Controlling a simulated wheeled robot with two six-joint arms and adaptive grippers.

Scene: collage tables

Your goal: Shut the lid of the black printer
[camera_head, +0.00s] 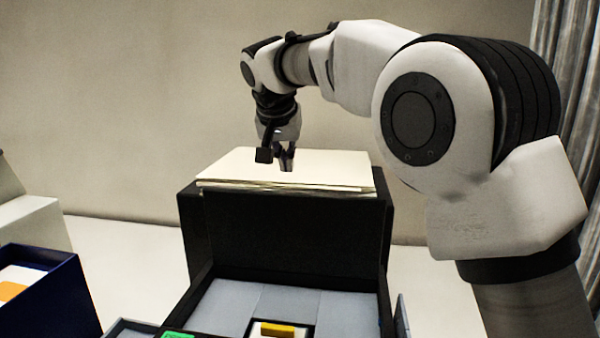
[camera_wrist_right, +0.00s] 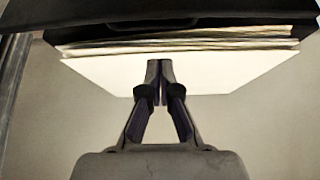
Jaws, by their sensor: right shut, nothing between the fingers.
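The black printer (camera_head: 290,235) stands in the middle of the head view. Its dark upright face rises behind a low, open front part with grey panels (camera_head: 265,302) inside. A stack of cream paper (camera_head: 325,168) shows at its top rear; its edges and a pale sheet (camera_wrist_right: 120,72) also show in the right wrist view, below a black part (camera_wrist_right: 150,14) of the printer. My right gripper (camera_head: 286,168) points down over the paper, shut and empty. It also shows in the right wrist view (camera_wrist_right: 160,66), in front of the sheet; I cannot tell whether it touches. My left gripper is out of view.
A dark blue box (camera_head: 62,300) with white and orange contents stands at the left front. A yellow-topped item (camera_head: 283,329) and a green piece (camera_head: 178,334) show at the front edge. The pale tabletop (camera_head: 125,255) is clear left of the printer.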

